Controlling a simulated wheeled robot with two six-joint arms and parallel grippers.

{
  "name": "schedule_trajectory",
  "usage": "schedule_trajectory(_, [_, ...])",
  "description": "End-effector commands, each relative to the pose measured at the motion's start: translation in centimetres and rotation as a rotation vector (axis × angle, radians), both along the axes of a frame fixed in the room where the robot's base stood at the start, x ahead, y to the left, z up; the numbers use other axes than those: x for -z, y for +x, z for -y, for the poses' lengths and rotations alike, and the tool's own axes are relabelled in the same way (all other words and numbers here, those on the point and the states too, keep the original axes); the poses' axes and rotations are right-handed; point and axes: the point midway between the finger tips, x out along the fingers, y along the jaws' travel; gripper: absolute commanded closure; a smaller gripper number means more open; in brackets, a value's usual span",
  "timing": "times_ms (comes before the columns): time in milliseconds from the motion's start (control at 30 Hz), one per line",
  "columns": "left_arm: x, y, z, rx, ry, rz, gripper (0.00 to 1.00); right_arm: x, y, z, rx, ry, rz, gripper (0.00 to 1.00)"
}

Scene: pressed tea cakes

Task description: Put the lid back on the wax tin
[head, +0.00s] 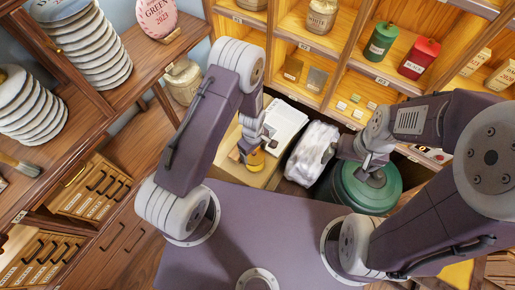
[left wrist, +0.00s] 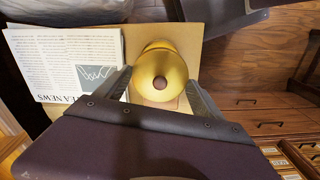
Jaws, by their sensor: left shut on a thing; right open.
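A gold, round, domed piece with a dark brown centre (left wrist: 161,82) sits between the fingers of my left gripper (left wrist: 158,92), which is shut on it. A second gold rim shows just behind it; I cannot tell for certain which part is lid and which is tin. In the head view the gold piece (head: 256,164) shows below my left gripper (head: 251,150), at a light wooden surface (head: 248,178). My right gripper (head: 371,176) is open, over a large green round container (head: 384,198); its fingertips are small and partly hidden.
A newspaper (left wrist: 62,62) lies beside the gold piece on the tan board (left wrist: 212,38). A white wrapped bundle (head: 312,152) stands between my grippers. Shelves with a green tin (head: 380,41) and a red tin (head: 418,60) stand behind. Stacked wrapped cakes (head: 88,48) are at left.

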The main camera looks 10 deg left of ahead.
Motion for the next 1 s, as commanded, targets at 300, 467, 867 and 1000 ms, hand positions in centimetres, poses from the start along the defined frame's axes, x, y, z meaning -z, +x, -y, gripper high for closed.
schedule_trajectory(300, [3.4,0.0,0.1,0.0,0.001,-0.001,0.66,3.3,0.0,0.0,0.0,0.0,0.0,0.01])
schedule_trajectory(467, [5.2,0.0,0.1,0.0,0.0,-0.001,0.66,4.8,0.0,0.0,0.0,0.0,0.0,0.01])
schedule_trajectory(867, [6.2,0.0,0.1,0.0,0.0,0.0,0.66,5.4,0.0,0.1,0.0,0.0,0.0,0.01])
schedule_trajectory(1000, [6.2,0.0,0.1,0.0,0.0,0.0,0.66,5.4,0.0,0.1,0.0,0.0,0.0,0.01])
